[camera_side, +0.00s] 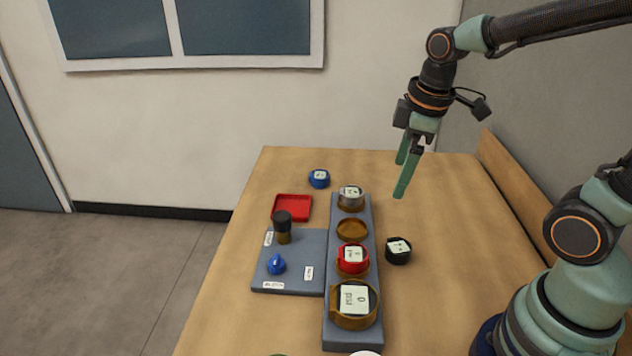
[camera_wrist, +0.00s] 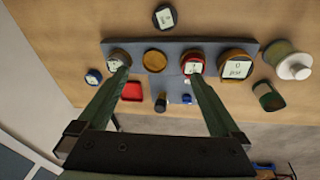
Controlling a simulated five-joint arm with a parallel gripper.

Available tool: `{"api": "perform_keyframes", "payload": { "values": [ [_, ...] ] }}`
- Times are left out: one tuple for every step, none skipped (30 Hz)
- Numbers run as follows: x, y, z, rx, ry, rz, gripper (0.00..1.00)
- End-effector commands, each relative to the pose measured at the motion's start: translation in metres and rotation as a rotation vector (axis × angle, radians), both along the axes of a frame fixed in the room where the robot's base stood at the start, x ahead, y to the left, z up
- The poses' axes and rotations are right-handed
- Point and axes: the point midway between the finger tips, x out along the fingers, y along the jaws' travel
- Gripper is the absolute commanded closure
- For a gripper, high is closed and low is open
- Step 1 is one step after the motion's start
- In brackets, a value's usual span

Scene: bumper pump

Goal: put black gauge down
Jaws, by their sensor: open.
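The black gauge (camera_side: 398,250) with a white face lies on the table, just right of the grey block in the side view. It also shows in the wrist view (camera_wrist: 165,17), near the top edge, apart from the block. My gripper (camera_side: 403,172) hangs in the air above the far part of the table, its green fingers apart and nothing between them. In the wrist view my gripper (camera_wrist: 160,85) spans widely over the row of gauges, well above them.
The grey block (camera_side: 336,330) carries a silver gauge (camera_side: 351,194), an empty brown seat (camera_side: 351,231), a red gauge (camera_side: 352,258) and a large brass gauge (camera_side: 355,302). A blue gauge (camera_side: 319,178), a red tray (camera_side: 292,207) and a panel (camera_side: 300,268) with knobs stand left. Table right is clear.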

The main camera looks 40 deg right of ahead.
Motion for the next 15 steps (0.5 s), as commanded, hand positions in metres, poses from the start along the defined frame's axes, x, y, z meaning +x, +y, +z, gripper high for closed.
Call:
{"api": "perform_keyframes", "payload": {
  "values": [
    [0.004,-0.004,-0.011,-0.015,0.054,0.092,0.00],
    [0.006,-0.006,-0.016,-0.023,0.082,0.152,0.00],
    [0.008,-0.009,-0.023,-0.030,0.118,0.234,0.00],
    [0.009,-0.011,-0.029,-0.033,0.145,0.295,0.00],
    [0.011,-0.013,-0.034,-0.035,0.168,0.352,0.00],
    [0.013,-0.015,-0.042,-0.035,0.198,0.428,0.00],
    [0.014,-0.017,-0.047,-0.033,0.219,0.481,0.00],
    [0.014,-0.018,-0.052,-0.029,0.239,0.531,0.00],
    [0.015,-0.020,-0.058,-0.024,0.261,0.592,0.00],
    [0.016,-0.021,-0.062,-0.019,0.275,0.632,0.00],
    [0.016,-0.023,-0.066,-0.016,0.286,0.668,0.00],
    [0.017,-0.024,-0.070,-0.010,0.300,0.709,0.00],
    [0.017,-0.025,-0.073,-0.006,0.307,0.736,0.00],
    [0.017,-0.025,-0.074,-0.003,0.313,0.758,0.00],
    [0.017,-0.026,-0.077,0.000,0.319,0.780,0.00]
  ]
}}
